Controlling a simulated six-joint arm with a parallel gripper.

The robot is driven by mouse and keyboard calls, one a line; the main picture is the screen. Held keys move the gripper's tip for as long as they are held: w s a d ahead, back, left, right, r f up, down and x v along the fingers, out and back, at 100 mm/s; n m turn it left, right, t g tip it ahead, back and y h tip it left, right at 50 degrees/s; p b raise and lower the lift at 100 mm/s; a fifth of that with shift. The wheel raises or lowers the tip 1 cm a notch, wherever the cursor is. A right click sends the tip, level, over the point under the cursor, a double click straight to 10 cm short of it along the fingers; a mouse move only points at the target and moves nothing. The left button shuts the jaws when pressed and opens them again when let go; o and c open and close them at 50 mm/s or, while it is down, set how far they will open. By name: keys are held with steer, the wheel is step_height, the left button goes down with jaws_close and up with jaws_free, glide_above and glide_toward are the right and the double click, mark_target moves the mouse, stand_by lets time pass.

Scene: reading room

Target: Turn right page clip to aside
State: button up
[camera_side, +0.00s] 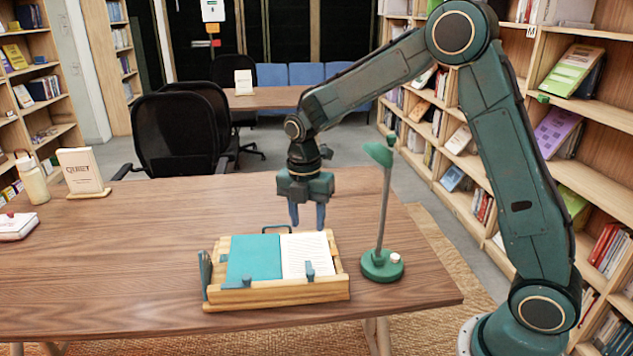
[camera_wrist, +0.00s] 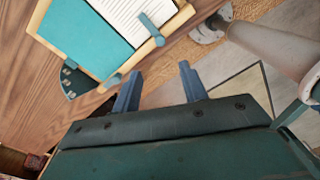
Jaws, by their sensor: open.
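A wooden book stand (camera_side: 335,290) on the table holds an open book with a teal left page (camera_side: 255,257) and a white lined right page (camera_side: 305,250). The right page clip (camera_side: 310,270), small and blue-grey, lies over the lower edge of the white page. It also shows in the wrist view (camera_wrist: 152,29). The left page clip (camera_side: 247,281) is at the lower edge of the teal page, and in the wrist view (camera_wrist: 112,80). My gripper (camera_side: 308,222) points down above the back of the stand, open and empty. Its blue fingers (camera_wrist: 158,82) are apart from both clips.
A green lamp (camera_side: 382,266) stands just right of the stand, its post rising close to my gripper. The table (camera_side: 130,260) between is clear.

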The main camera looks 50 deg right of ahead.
mark_target(310, 271)
steer(key=shift+s+f, duration=0.15)
steer(key=shift+f, duration=3.3)
steer(key=shift+s+f, duration=0.1)
steer(key=shift+f, duration=3.3)
jaws_close()
